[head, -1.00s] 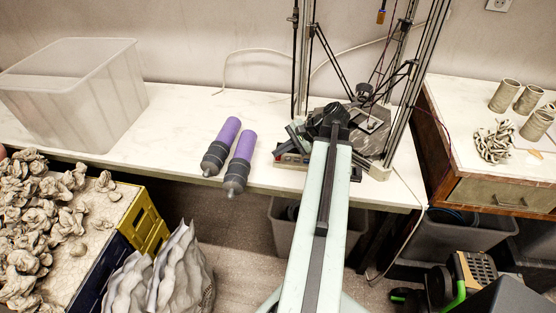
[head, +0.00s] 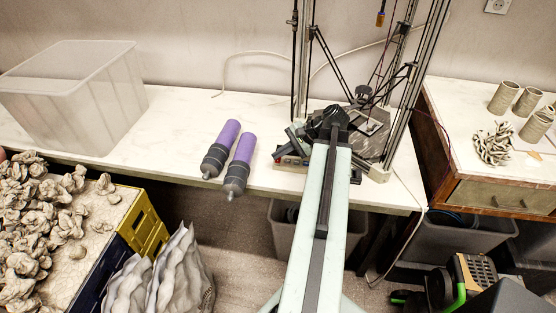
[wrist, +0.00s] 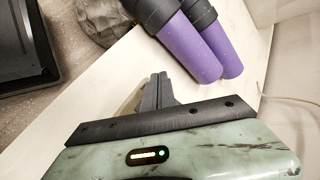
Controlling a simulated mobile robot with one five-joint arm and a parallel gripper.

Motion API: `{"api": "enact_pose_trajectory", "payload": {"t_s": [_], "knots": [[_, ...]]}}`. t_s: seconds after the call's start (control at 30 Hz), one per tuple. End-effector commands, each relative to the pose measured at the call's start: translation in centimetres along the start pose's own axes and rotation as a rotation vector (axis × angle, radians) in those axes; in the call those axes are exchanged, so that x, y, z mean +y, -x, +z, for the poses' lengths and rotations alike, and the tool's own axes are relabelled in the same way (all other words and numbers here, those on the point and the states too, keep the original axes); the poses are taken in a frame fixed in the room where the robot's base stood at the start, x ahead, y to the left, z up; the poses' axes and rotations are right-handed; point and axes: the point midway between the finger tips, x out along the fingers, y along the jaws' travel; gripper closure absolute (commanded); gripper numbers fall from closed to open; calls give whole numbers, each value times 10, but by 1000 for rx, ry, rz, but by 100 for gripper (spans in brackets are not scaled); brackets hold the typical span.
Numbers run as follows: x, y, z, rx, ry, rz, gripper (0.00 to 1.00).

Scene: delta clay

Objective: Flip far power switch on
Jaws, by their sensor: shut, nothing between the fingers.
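A delta printer (head: 392,118) with dark rods and metal posts stands on the white bench. Its base has a low front edge with small red and pale spots (head: 288,159), beside my arm. I cannot make out single switches there, nor which is far or whether it is on; my arm hides part of the base. My gripper (wrist: 157,82) is shut and empty in the wrist view, its grey fingers over the white bench top and close to the purple tubes in that picture. In the head view my wrist is over the front of the printer base.
Two purple tubes with dark caps (head: 240,165) lie left of the printer, overhanging the bench edge. A clear bin (head: 75,100) stands at the left. White bench top (head: 170,120) is bare between them. A drawer cabinet (head: 490,195) with grey cups stands at the right.

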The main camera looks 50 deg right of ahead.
Motion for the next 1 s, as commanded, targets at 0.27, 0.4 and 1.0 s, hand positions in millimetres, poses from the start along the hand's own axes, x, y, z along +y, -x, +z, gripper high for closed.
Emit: {"api": "enact_pose_trajectory", "payload": {"t_s": [0.27, 0.4, 1.0], "knots": [[0, 0, 0, 0, 0, 0, 100], [0, 0, 0, -1, 1, 0, 100], [6, -6, -4, -1, 1, 0, 100]]}}
